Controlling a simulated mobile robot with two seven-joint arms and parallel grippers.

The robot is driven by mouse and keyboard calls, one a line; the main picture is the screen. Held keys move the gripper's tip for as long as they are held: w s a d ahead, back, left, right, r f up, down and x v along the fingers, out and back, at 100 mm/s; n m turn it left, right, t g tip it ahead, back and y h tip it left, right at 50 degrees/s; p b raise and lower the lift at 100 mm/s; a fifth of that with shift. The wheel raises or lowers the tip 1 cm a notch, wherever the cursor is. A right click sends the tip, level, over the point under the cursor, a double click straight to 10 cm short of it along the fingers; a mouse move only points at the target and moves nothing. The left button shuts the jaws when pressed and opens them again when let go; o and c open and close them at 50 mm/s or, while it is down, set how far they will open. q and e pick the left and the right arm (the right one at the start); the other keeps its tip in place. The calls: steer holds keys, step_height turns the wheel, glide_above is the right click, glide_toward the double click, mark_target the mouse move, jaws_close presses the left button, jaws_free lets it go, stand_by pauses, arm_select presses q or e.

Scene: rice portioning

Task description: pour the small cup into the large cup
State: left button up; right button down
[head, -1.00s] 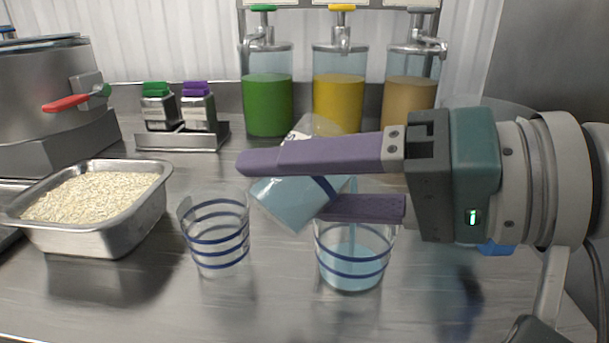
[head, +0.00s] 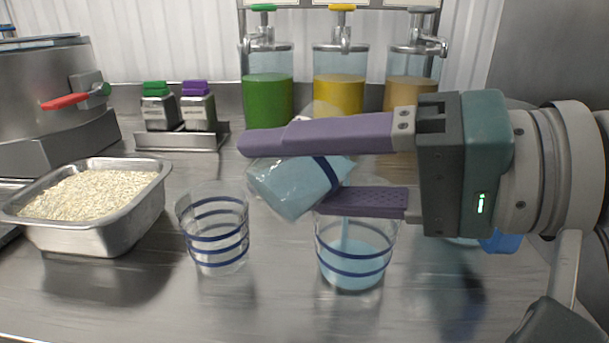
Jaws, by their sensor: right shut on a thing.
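My right gripper (head: 282,173) is shut on a small clear cup (head: 298,190) with one blue band and light blue liquid inside. The cup is steeply tilted, raised above a standing clear cup (head: 352,267) with two blue bands. A thin stream of blue liquid falls into that standing cup, which is partly filled. The lower finger hides part of its rim. I cannot tell for sure which standing cup is the large one. My left gripper is not in view.
A metal tray of rice (head: 133,222) stands at the left, before a steel cooker (head: 45,95) with a red handle. Green (head: 267,103), yellow (head: 340,92) and tan dispensers stand behind. A small rack (head: 205,138) holds two capped containers. The front counter is clear.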

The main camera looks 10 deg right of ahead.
steer(key=shift+r+m+y+b, duration=0.35)
steer(key=shift+m+b, duration=0.1)
steer(key=shift+m, duration=0.15)
stand_by(0.7)
steer(key=shift+w+d+r, duration=0.1)
steer(key=shift+w+d, duration=0.05)
steer(key=shift+d, duration=0.05)
steer(key=shift+w+d+r+m+y, duration=0.3)
steer(key=shift+d+m+y, duration=0.2)
steer(key=shift+m, duration=0.2)
stand_by(0.6)
steer(key=shift+d+f+m+t+b, duration=0.1)
steer(key=shift+f+m+t+b, duration=0.25)
steer(key=shift+m+b, duration=0.35)
